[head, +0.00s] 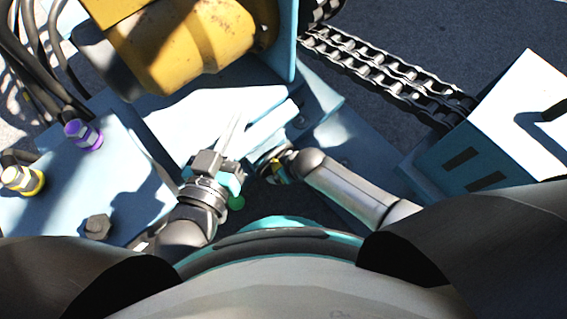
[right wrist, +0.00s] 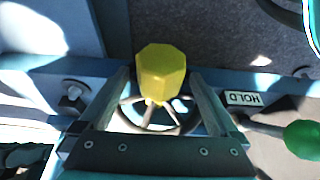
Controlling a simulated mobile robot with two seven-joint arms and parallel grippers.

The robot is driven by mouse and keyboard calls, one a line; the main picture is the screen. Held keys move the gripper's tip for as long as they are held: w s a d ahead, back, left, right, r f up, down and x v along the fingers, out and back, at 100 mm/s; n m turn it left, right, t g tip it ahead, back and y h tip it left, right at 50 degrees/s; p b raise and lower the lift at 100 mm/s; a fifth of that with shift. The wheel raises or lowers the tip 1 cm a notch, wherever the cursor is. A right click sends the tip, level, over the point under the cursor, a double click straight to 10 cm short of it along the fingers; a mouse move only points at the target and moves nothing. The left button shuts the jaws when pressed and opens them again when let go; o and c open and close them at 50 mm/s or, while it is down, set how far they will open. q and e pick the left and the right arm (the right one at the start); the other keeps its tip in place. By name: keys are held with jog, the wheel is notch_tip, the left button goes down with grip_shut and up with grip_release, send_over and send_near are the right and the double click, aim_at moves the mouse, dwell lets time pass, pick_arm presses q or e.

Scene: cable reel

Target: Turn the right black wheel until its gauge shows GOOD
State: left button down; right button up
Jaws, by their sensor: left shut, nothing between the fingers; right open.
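In the right wrist view a dark spoked wheel (right wrist: 132,122) lies between and below the fingers of my right gripper (right wrist: 160,76). A yellow faceted knob (right wrist: 161,73) stands in front of the wheel, between the open fingers. I cannot tell whether either finger touches it. In the head view my right gripper is mostly hidden at the end of its arm, low in the middle. My left gripper (head: 233,136) is shut and empty, its fingers pointing up the picture over the pale blue frame. No gauge or GOOD mark can be made out.
A HOLD label (right wrist: 243,98) appears upside down right of the wheel. A green knob (right wrist: 303,138) on a rod is beside it. The head view shows a yellow machine body (head: 190,40), a chain (head: 375,70), a blue-white box (head: 500,125) and purple (head: 84,134) and yellow (head: 22,180) fittings.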

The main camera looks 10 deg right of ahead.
grip_shut()
dwell(0.8)
